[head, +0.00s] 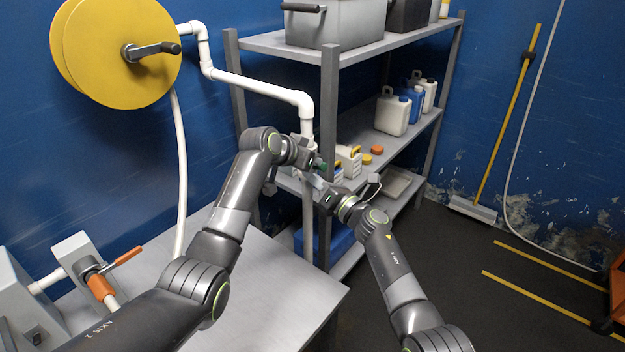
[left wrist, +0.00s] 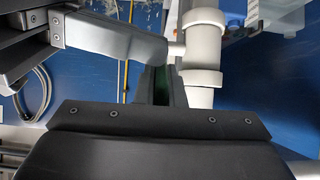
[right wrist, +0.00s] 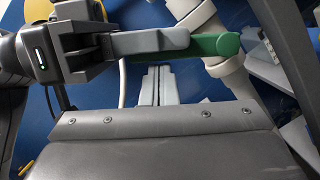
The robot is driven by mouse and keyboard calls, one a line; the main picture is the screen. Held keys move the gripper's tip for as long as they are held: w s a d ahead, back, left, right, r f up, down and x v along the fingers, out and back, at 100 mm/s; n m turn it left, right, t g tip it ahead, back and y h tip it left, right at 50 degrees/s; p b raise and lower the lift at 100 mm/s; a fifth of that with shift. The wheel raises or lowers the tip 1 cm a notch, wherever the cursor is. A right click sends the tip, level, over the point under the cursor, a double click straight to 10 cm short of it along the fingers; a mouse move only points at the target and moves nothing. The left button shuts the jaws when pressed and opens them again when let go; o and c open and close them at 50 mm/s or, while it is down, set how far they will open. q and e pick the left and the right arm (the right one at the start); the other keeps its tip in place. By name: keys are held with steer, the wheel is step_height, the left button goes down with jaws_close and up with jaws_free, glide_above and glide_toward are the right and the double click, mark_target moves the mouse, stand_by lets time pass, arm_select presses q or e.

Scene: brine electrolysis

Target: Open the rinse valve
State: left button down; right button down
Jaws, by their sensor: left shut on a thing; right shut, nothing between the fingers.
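The rinse valve's green handle (right wrist: 215,46) sits on a white pipe (right wrist: 193,12) and sticks out from it at an angle in the right wrist view. In the head view only a small bit of green (head: 321,168) shows beside the shelf post. My left gripper (head: 309,165) is shut on the handle; dark green shows between its fingers in the left wrist view (left wrist: 162,85). My right gripper (head: 320,188) is shut and empty, just below and right of the left one. Its fingers (right wrist: 155,85) are close together, apart from the handle.
The white pipe runs down next to a grey shelf rack (head: 329,110) holding jugs (head: 393,112) and bins. A yellow hose reel (head: 110,50) hangs on the blue wall. The floor at right is mostly clear.

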steer(key=shift+w+d+r, duration=0.15)
steer(key=shift+w+r, duration=0.05)
steer(key=shift+r, duration=0.35)
arm_select(q)
steer(key=c, duration=1.9)
jaws_free()
steer(key=o, duration=0.4)
arm_select(e)
steer(key=shift+f, duration=0.1)
arm_select(q)
steer(key=shift+r, duration=0.1)
